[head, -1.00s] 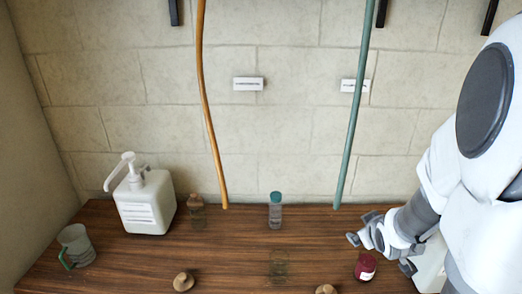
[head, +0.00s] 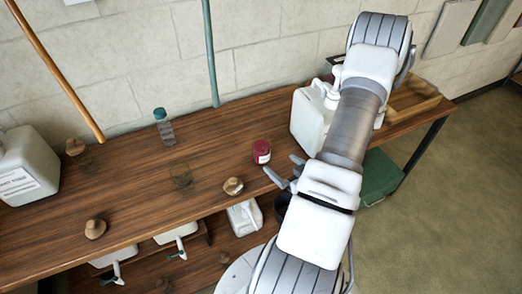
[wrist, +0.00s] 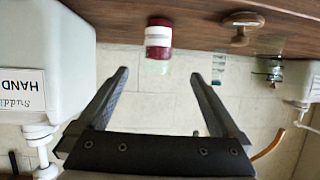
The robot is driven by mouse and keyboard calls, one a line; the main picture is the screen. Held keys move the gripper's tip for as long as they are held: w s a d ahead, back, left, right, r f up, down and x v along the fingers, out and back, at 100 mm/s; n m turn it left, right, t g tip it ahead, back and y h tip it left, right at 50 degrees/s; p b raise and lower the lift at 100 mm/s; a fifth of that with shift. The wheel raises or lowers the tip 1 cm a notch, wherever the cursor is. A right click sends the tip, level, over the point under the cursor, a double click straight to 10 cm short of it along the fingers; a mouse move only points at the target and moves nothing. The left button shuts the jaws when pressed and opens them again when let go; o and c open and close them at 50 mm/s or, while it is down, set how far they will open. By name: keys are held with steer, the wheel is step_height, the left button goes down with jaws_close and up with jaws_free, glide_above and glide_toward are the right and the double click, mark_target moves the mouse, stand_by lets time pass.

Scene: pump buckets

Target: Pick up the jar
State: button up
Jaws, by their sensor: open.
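The jar (head: 262,152) is small and dark red with a white label. It stands on the wooden table near its front edge. My gripper (head: 281,166) is open and empty, just to the right of and nearer than the jar in the head view. In the wrist view the jar (wrist: 158,38) shows beyond the fingertips, roughly centred between the two open fingers (wrist: 159,76), and apart from them.
A white jug (head: 308,122) stands right of the jar. A brown knobbed stopper (head: 233,186) and a clear glass container (head: 181,177) are to its left. A teal-capped bottle (head: 164,127) is farther back. A large white pump container (head: 25,165) is at the far left.

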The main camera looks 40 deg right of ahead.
mark_target(265, 152)
steer(key=b+x, duration=0.7)
steer(key=b, duration=0.2)
steer(key=shift+f, duration=0.15)
steer(key=x, duration=0.4)
steer(key=shift+w, duration=0.35)
steer(key=x, duration=0.5)
steer(key=shift+w+d+f+b, duration=0.2)
steer(key=shift+f+b, duration=0.1)
jaws_close()
